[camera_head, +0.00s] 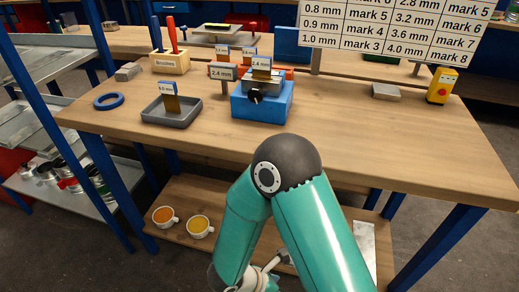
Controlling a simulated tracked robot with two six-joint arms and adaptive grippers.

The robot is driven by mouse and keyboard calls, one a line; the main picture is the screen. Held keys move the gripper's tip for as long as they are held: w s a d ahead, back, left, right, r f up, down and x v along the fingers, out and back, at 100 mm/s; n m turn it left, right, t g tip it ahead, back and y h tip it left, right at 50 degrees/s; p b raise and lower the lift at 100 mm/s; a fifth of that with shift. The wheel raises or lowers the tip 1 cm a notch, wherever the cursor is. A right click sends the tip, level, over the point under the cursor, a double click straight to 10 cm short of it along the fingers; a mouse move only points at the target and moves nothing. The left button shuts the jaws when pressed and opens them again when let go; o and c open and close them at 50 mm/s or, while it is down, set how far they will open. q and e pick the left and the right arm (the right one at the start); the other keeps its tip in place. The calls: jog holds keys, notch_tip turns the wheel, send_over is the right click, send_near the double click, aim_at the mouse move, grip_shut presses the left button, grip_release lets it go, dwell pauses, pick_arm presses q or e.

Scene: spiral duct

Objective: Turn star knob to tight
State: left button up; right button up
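One teal arm of mine, with a dark round elbow, rises in front of the bench and folds back down. Its wrist end runs to the bottom edge, and I see no clear fingertips. My other arm and its gripper are out of view.
On the workbench (390,150) stand a grey tray (172,117), a blue ring (108,101), a wooden tool block (169,63) and a yellow switch box (441,86). A mark chart (395,28) stands behind. Two cups (198,226) sit on the lower shelf. The bench's front right is clear.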

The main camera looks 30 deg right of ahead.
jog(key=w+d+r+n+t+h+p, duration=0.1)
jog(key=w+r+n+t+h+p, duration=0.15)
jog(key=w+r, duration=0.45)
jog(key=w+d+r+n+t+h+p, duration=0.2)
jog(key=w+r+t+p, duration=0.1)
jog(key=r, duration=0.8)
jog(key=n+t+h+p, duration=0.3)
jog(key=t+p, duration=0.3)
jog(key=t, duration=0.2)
send_near(255, 94)
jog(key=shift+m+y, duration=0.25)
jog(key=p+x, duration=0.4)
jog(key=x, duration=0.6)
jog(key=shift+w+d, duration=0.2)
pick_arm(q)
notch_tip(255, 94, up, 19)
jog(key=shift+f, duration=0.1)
